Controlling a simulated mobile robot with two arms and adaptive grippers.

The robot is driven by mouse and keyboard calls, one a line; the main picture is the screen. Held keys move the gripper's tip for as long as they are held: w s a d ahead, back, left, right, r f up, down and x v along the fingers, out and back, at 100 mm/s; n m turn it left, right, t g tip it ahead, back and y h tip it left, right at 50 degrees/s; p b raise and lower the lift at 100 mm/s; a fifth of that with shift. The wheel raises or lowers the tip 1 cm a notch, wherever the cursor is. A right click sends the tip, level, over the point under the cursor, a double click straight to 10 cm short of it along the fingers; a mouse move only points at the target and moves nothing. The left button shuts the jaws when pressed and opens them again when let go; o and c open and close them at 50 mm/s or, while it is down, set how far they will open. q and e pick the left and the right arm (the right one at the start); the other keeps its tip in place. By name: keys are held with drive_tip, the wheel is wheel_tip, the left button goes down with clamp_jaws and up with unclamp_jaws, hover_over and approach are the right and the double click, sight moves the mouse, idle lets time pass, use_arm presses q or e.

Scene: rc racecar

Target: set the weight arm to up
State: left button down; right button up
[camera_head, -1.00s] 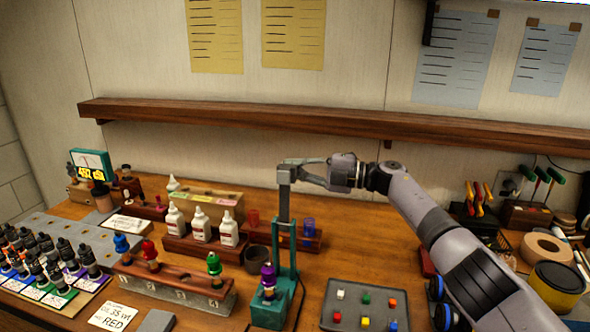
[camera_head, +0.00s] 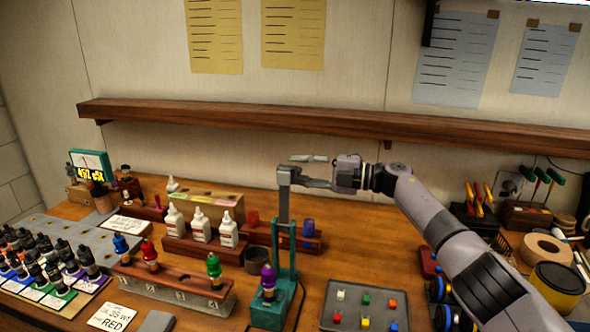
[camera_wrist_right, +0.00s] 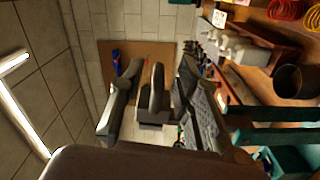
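The weight arm (camera_head: 284,203) is a grey bar standing upright from a teal stand (camera_head: 287,262), with a grey block at its top. My right gripper (camera_head: 308,171) is open beside that block, reaching in from the right. One finger shows above block height and the other just right of the block. In the right wrist view a dark grey piece (camera_wrist_right: 156,92), apparently the top block, stands between the spread fingers of the right gripper (camera_wrist_right: 160,75). Whether either finger touches it I cannot tell. My left gripper is out of view.
A bottle with a purple cap (camera_head: 268,277) stands in the teal stand. A wooden rack (camera_head: 175,280) with capped bottles is left of it, and a grey tray (camera_head: 352,290) of coloured cubes is right. A wooden shelf (camera_head: 250,117) runs along the wall behind.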

drive_tip(key=v, duration=1)
drive_tip(key=shift+s+d, duration=0.15)
drive_tip(key=shift+d, duration=0.25)
drive_tip(key=shift+f, duration=0.1)
